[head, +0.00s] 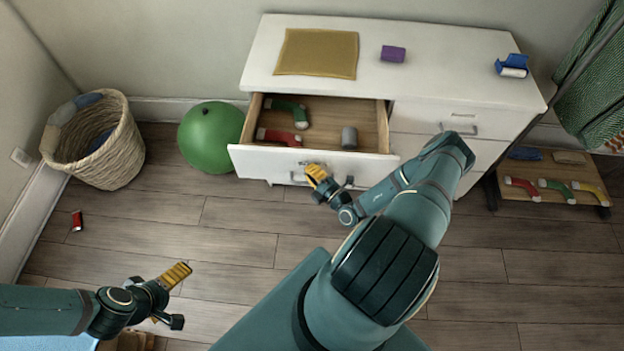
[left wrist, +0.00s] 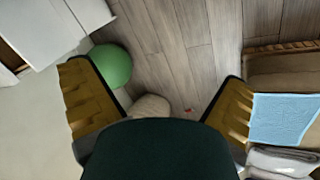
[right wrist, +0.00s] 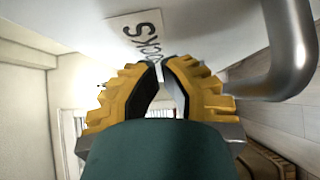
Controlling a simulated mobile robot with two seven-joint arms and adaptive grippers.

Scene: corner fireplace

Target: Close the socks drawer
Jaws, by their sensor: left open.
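The socks drawer (head: 300,162) in the white dresser is pulled out; its open inside shows a green sock, a red sock and a grey rolled item. In the right wrist view its white front carries a label reading "SOCKS" (right wrist: 137,35), partly covered by my fingers, and a metal handle (right wrist: 290,60) to the right. My right gripper (head: 316,172) is at the drawer front by the handle, fingers shut with no object between them; contact with the front is unclear. My left gripper (head: 178,298) is open and empty, low over the floor at the left.
On the dresser top (head: 440,75) lie a tan mat, a purple block and a blue item. A green ball (head: 210,137) stands just left of the drawer, beside a wicker basket (head: 95,140). A low rack (head: 550,180) with socks is right. Floor before the dresser is clear.

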